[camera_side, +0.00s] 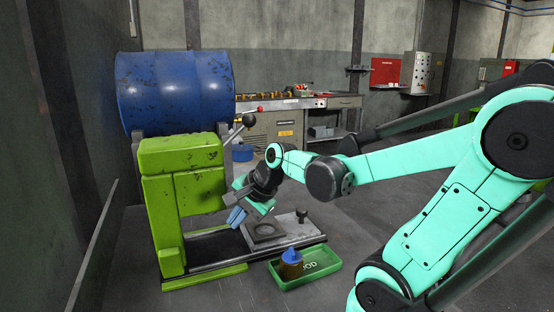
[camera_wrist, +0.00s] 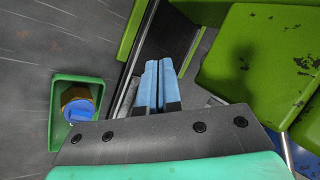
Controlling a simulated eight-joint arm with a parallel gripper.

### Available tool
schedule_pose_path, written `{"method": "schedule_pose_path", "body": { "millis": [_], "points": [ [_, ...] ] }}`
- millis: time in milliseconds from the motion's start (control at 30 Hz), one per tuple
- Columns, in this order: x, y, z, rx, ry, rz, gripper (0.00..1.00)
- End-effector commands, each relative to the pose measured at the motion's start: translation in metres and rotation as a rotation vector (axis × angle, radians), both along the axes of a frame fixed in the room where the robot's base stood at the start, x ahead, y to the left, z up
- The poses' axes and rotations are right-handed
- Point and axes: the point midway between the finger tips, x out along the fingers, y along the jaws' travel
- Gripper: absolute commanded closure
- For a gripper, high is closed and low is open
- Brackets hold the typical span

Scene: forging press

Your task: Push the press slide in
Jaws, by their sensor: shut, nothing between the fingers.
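The green press (camera_side: 183,165) stands at the left in the side view; its green body (camera_wrist: 255,60) fills the right of the wrist view. The press slide (camera_side: 268,230) is a grey metal plate with a round recess, out in front of the press body on its rails. A short knobbed post (camera_side: 301,215) stands at its right end. My gripper (camera_side: 236,216) has its blue fingers together and empty, pointing down between the press body and the plate. In the wrist view the fingers (camera_wrist: 157,84) lie over the dark rail area. Whether they touch the slide I cannot tell.
A green tray (camera_side: 328,260) with a brown, blue-capped piece (camera_side: 291,266) lies on the floor in front of the slide. A lever with a dark ball (camera_side: 248,120) juts from the press. A blue drum (camera_side: 175,90) and a workbench (camera_side: 285,105) are behind.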

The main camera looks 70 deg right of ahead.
Motion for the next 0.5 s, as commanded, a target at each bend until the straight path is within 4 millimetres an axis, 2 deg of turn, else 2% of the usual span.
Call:
{"method": "schedule_pose_path", "body": {
  "millis": [33,167,200,267,367,500],
  "points": [
    [-0.002,-0.02,-0.001,0.111,-0.017,-0.186,1.0],
    [-0.011,-0.067,-0.004,0.422,-0.069,-0.654,1.0],
    [-0.014,-0.085,-0.005,0.521,-0.082,-0.797,1.0],
    [-0.017,-0.107,-0.006,0.628,-0.076,-0.936,1.0],
    [-0.015,-0.134,-0.006,0.694,-0.002,-0.993,1.0],
    [-0.006,-0.159,-0.005,0.666,0.165,-0.862,1.0]
  ]
}}
